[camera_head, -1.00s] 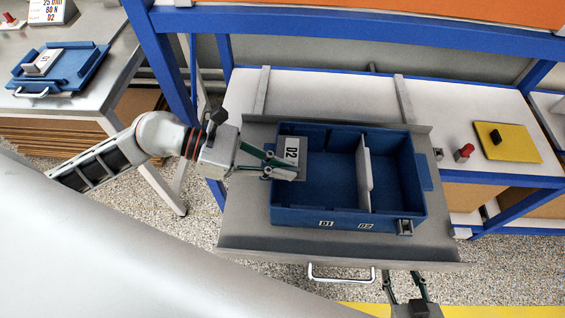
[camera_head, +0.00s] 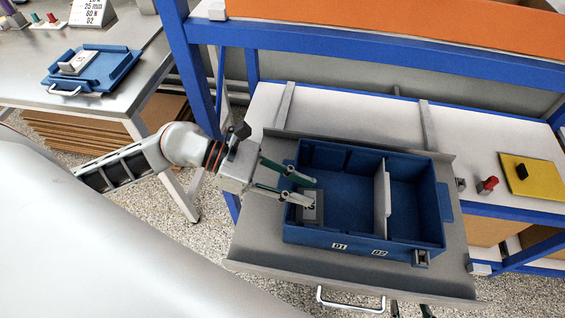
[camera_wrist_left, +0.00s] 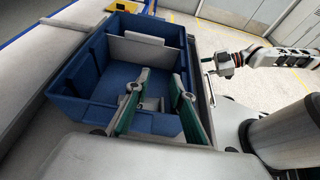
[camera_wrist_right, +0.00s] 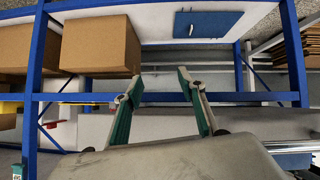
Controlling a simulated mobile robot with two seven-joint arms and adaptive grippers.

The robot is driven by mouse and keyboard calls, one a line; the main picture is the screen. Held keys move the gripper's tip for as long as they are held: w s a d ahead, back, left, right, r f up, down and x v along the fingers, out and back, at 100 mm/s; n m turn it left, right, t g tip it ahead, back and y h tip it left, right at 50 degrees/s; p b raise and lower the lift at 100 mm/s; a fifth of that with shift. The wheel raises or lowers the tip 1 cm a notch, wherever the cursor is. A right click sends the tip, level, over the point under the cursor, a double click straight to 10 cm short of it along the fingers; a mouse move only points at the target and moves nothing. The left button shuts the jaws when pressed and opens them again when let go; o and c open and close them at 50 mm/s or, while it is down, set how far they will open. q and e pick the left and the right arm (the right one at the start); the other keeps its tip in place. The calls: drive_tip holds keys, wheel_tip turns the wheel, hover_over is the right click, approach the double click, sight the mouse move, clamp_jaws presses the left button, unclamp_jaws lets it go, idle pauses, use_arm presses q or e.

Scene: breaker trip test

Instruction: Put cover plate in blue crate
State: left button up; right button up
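The blue crate (camera_head: 445,235) sits on the grey pull-out shelf, split by a pale divider (camera_head: 382,200). Its front is labelled D1 on the left and D2 on the right. The grey cover plate (camera_head: 310,216), with a white label, is inside the larger left compartment, at its front left corner. Whether it lies fully flat is unclear. My left gripper (camera_head: 309,190) is open just above the plate, its fingers spread; they also show apart in the left wrist view (camera_wrist_left: 160,85). My right gripper (camera_wrist_right: 157,82) is open and empty, low in front of the shelf.
The grey shelf (camera_head: 260,240) has a front handle (camera_head: 350,300). A red knob (camera_head: 488,185) and a yellow plate (camera_head: 533,174) lie on the bench at right. A blue tray (camera_head: 120,65) stands on the left table. A blue frame post (camera_head: 190,70) rises behind my left arm.

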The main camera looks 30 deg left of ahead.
use_arm(q)
drive_tip(key=v, duration=1.2)
drive_tip(key=shift+r+p, duration=0.3)
drive_tip(key=shift+p, duration=0.1)
use_arm(e)
drive_tip(key=shift+s+d+f, duration=0.2)
drive_tip(key=shift+s+f, duration=0.25)
drive_tip(key=shift+s, duration=0.05)
drive_tip(key=shift+w+r, duration=0.25)
use_arm(q)
drive_tip(key=shift+s, duration=0.1)
